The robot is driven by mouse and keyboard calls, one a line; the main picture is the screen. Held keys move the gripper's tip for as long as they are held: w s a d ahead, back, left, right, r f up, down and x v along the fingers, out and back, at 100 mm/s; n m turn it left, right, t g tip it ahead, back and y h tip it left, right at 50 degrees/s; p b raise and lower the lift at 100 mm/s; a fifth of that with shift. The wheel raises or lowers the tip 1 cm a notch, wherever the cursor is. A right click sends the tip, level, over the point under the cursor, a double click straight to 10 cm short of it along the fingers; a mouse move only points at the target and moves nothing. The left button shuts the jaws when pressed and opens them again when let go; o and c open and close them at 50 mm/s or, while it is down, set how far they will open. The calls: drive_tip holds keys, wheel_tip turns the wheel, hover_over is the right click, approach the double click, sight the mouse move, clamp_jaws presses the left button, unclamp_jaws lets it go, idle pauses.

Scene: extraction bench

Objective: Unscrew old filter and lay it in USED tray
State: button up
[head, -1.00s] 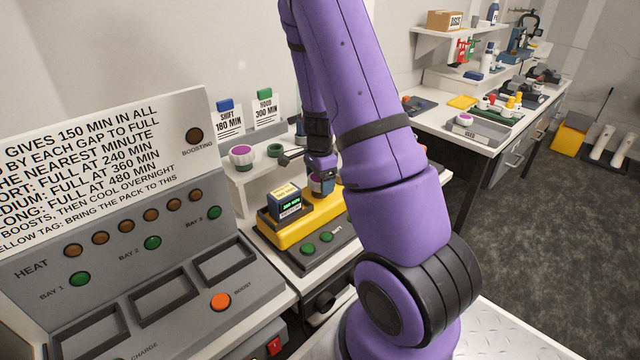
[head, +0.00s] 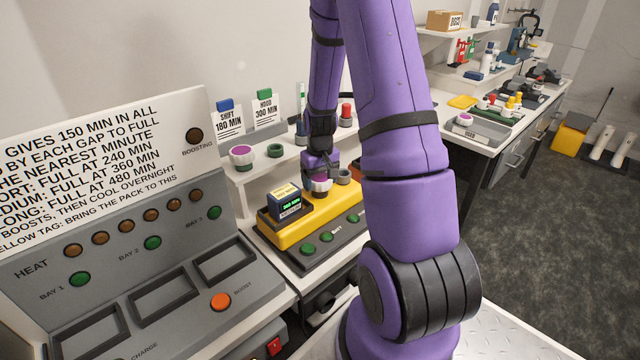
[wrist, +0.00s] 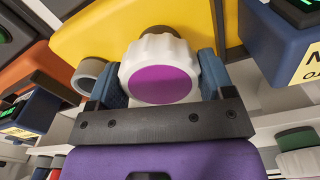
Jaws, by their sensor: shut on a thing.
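The old filter is a white ribbed knob with a magenta face (wrist: 160,75). It sits between the two blue fingers of my gripper (wrist: 157,82), which is shut on it; in the head view my gripper (head: 320,176) is over the yellow unit (head: 330,204). A dark brown collar (wrist: 160,32) shows just behind the filter against the yellow body; I cannot tell whether the filter is still threaded on it. The grey USED tray (head: 490,130) is on the far bench at right, with a white, magenta-topped piece (head: 465,119) in it.
A blue block with a green display (head: 285,204) stands on the yellow unit, beside my gripper. A white shelf behind holds a white and magenta cap (head: 241,154) and a green-topped one (head: 274,150). The charging console (head: 160,260) fills the left. A floor gap separates the benches.

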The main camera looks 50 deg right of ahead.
drive_tip(key=shift+o, duration=0.2)
drive_tip(key=n, duration=0.3)
drive_tip(key=o, duration=1)
drive_tip(key=m, duration=1.5)
drive_tip(key=shift+m, duration=0.3)
drive_tip(key=m, duration=0.5)
drive_tip(key=shift+m, duration=0.4)
drive_tip(key=c, duration=1)
drive_tip(key=n, duration=0.4)
